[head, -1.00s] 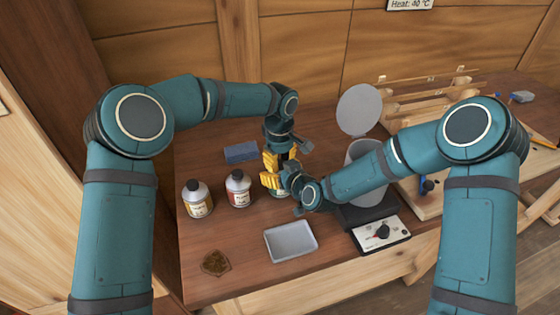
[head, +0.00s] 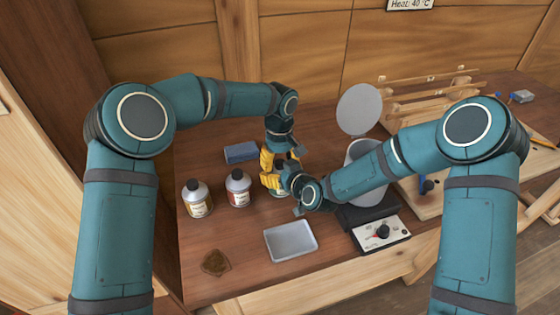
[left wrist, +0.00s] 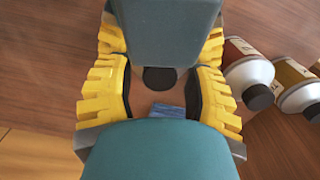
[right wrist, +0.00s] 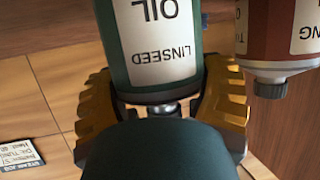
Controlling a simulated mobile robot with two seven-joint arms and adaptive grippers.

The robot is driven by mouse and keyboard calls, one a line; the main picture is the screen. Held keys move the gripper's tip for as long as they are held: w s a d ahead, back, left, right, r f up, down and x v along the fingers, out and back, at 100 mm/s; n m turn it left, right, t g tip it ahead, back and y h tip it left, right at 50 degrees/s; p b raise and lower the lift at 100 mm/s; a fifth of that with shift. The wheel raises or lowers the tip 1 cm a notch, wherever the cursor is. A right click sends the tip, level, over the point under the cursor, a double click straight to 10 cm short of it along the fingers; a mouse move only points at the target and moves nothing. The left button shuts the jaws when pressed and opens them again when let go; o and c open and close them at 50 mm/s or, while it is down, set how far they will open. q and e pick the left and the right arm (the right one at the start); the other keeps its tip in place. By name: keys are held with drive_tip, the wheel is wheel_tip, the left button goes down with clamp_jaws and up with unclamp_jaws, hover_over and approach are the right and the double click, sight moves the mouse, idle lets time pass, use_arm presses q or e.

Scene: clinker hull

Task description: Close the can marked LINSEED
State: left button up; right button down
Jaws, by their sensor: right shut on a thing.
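The dark green can marked LINSEED (right wrist: 160,45) stands on the bench, its label upside down in the right wrist view. In the head view its label (head: 282,193) shows only partly behind my right gripper (head: 275,182). My right gripper is shut on the can, with yellow fingers on both sides. My left gripper (head: 280,160) points down from above the can. In the left wrist view its yellow fingers (left wrist: 160,88) stand apart, open, around a round black thing (left wrist: 160,79) that looks like a cap. I cannot tell whether that sits on the can.
Two other capped bottles (head: 197,198) (head: 238,188) stand to the left. A blue block (head: 240,152) lies behind them. A grey tray (head: 290,241) and a brown patch (head: 215,262) lie in front. A heater box (head: 380,232) stands right, below a pot with a raised lid (head: 360,110).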

use_arm(q)
drive_tip(key=shift+r, duration=2.25)
drive_tip(key=o, duration=0.7)
drive_tip(key=shift+c, duration=0.2)
wheel_tip(320, 180, up, 12)
use_arm(e)
unclamp_jaws()
